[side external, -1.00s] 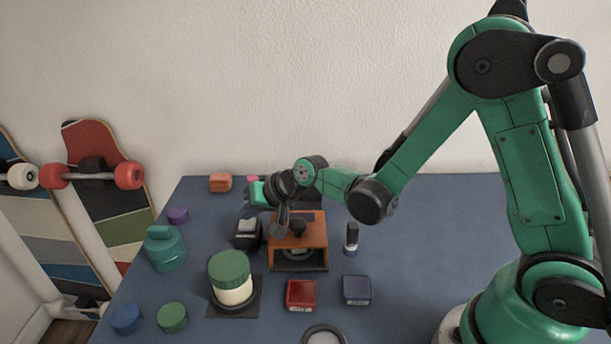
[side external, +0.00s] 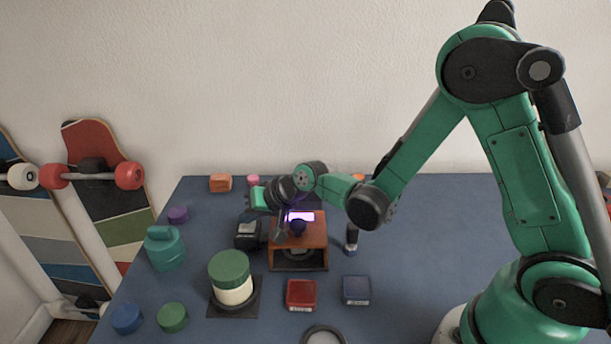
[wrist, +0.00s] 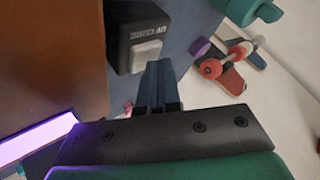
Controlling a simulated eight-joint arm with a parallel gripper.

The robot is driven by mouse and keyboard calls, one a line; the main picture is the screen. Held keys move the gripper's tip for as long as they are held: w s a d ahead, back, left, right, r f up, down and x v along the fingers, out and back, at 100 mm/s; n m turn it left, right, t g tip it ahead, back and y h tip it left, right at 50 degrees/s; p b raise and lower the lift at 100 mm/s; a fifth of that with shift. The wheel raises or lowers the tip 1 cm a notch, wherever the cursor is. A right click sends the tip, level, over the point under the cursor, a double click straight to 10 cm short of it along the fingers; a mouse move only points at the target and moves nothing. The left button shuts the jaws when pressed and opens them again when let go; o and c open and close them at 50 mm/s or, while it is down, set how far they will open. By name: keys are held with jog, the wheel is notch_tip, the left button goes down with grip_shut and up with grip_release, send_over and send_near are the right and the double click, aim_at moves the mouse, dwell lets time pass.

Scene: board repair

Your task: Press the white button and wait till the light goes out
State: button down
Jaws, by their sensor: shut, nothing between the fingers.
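The white button (wrist: 146,55) sits on a black box (wrist: 131,22) lettered "UV CURE" in the wrist view. The box (side external: 247,238) and button (side external: 247,227) also show in the side view, left of the orange housing (side external: 318,232). A violet light (side external: 300,216) glows on top of the housing; it also shows lit in the wrist view (wrist: 35,140). My gripper (wrist: 159,66) is shut and empty, its tips just beside the button's lower right edge in the wrist view. I cannot tell whether they touch the box. In the side view the tips (side external: 279,238) hang near the housing's left side.
A cream jar with a green lid (side external: 232,278) stands in front of the box, and a teal container (side external: 165,248) to the left. Red (side external: 300,295) and blue (side external: 356,290) small boxes lie in front of the housing. The mat's right side is mostly clear.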

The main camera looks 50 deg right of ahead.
aim_at(254, 227)
jog(key=shift+r, duration=0.95)
jog(key=shift+r, duration=2.5)
jog(key=shift+s, duration=0.1)
jog(key=shift+s+d+r, duration=0.15)
jog(key=shift+s+r, duration=0.1)
jog(key=s+d+r+n, duration=0.1)
jog(key=s, duration=0.1)
jog(key=s+d+r+n+h, duration=0.1)
jog(key=s, duration=0.2)
jog(key=s+d+r+g, duration=0.1)
jog(key=s, duration=0.2)
jog(key=shift+d+r+n+h, duration=0.1)
jog(key=shift+r+n+h, duration=0.1)
jog(key=shift+n+h, duration=0.2)
jog(key=s+d+n+h, duration=0.1)
jog(key=s+d+n, duration=0.1)
jog(key=s, duration=0.4)
jog(key=shift+s+d+f+g, duration=0.25)
jog(key=shift+s+f+g, duration=0.05)
jog(key=shift+s, duration=0.05)
dwell(2.0)
